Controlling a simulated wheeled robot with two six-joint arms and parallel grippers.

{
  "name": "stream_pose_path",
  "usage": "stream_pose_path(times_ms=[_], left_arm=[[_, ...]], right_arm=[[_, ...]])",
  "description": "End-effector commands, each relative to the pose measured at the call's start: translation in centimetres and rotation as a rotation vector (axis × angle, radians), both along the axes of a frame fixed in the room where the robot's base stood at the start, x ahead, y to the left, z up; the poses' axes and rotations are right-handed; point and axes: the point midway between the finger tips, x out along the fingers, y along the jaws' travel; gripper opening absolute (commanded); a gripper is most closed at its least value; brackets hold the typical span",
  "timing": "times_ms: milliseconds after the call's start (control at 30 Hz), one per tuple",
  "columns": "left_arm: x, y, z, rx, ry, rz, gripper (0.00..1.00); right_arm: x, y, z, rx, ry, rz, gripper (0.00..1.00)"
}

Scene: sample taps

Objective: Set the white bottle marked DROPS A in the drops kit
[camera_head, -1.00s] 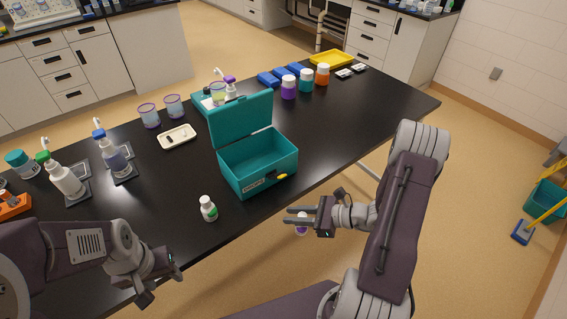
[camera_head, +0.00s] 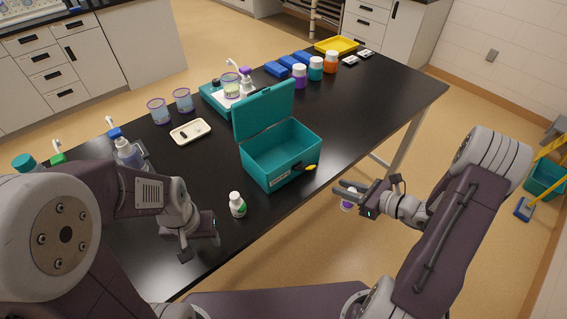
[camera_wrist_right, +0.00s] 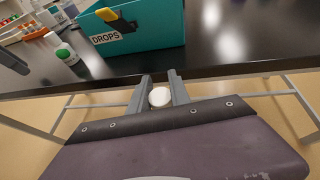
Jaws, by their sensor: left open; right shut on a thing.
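The drops kit (camera_head: 268,178) is a teal box with its lid raised, near the table's front edge; its DROPS label shows in the right wrist view (camera_wrist_right: 106,37). No bottle shows in the visible part of its inside. A white bottle with a green label (camera_head: 238,206) stands left of the kit; I cannot read its marking. My right gripper (camera_head: 348,190) is shut on a second white bottle with a purple band (camera_head: 347,205), off the table's front edge, right of the kit. Its white cap (camera_wrist_right: 160,97) shows between the fingers. My left gripper (camera_head: 203,240) is open and empty, left of the green-labelled bottle.
A white tray (camera_head: 190,132) and two clear cups (camera_head: 159,112) stand behind the kit to the left. The tabletop right of the kit is clear.

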Motion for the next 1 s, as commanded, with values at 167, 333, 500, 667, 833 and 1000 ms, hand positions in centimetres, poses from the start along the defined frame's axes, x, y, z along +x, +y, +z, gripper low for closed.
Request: stream_pose_path(times_ms=[167, 333, 500, 667, 833, 1000], left_arm=[[0.0, 0.0, 0.1, 0.0, 0.0, 0.0, 0.49], [0.0, 0.0, 0.1, 0.0, 0.0, 0.0, 0.49], [0.0, 0.0, 0.2, 0.0, 0.0, 0.0, 0.49], [0.0, 0.0, 0.2, 0.0, 0.0, 0.0, 0.49], [0.0, 0.0, 0.2, 0.0, 0.0, 0.0, 0.49], [0.0, 0.0, 0.1, 0.0, 0.0, 0.0, 0.49]], right_arm=[[3.8, 0.3, 3.8, -0.007, -0.008, 0.026, 0.0], [7.4, 2.3, 8.9, -0.008, -0.013, 0.09, 0.0], [10.0, 6.7, 15.2, -0.009, -0.015, 0.215, 0.0], [10.2, 10.8, 18.8, -0.004, -0.006, 0.309, 0.0], [9.8, 12.5, 19.2, -0.001, -0.002, 0.344, 0.0], [10.0, 14.0, 18.3, 0.001, 0.001, 0.346, 0.0]])
